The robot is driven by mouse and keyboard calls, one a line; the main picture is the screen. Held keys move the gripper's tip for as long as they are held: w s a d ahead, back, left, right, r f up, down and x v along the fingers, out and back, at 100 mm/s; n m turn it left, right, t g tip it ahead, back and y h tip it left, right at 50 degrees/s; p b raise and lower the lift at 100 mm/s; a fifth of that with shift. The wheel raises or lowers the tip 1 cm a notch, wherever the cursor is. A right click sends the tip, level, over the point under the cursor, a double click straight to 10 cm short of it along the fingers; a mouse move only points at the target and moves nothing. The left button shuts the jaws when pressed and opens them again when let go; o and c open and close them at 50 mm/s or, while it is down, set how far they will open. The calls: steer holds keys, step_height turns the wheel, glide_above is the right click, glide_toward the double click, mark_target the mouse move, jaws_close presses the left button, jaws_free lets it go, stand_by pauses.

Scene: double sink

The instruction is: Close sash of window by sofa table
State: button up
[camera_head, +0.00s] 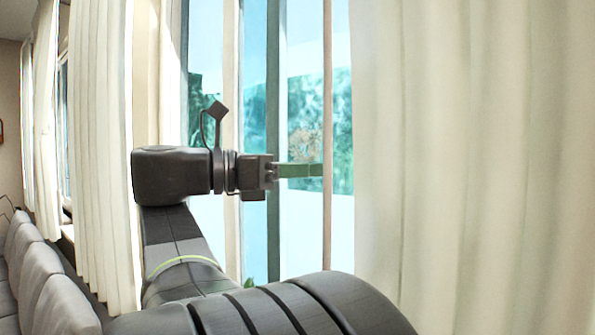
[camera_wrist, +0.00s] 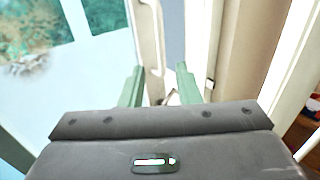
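The window (camera_head: 305,100) stands in the middle of the head view, with tall glass and several vertical bars. A narrow tan upright edge (camera_head: 327,120) lies at the green fingertips of my gripper (camera_head: 318,170); I cannot tell there whether they touch. In the wrist view my gripper (camera_wrist: 159,76) has its two green fingers apart. A pale upright window edge with a cut-out, handle-like fitting (camera_wrist: 153,80) shows between and beyond them. Glass (camera_wrist: 60,60) lies to its left and a beige frame (camera_wrist: 235,60) to its right. The sofa table is not clearly visible.
A cream curtain (camera_head: 470,150) hangs close on the right, and another (camera_head: 105,150) on the left. A grey sofa (camera_head: 45,280) stands at the lower left. My arm covers the lower middle of the head view.

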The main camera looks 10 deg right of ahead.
steer(key=d, duration=0.4)
steer(key=w+d, duration=0.1)
steer(key=d, duration=0.8)
steer(key=shift+w+d, duration=0.1)
steer(key=shift+w, duration=0.15)
jaws_close()
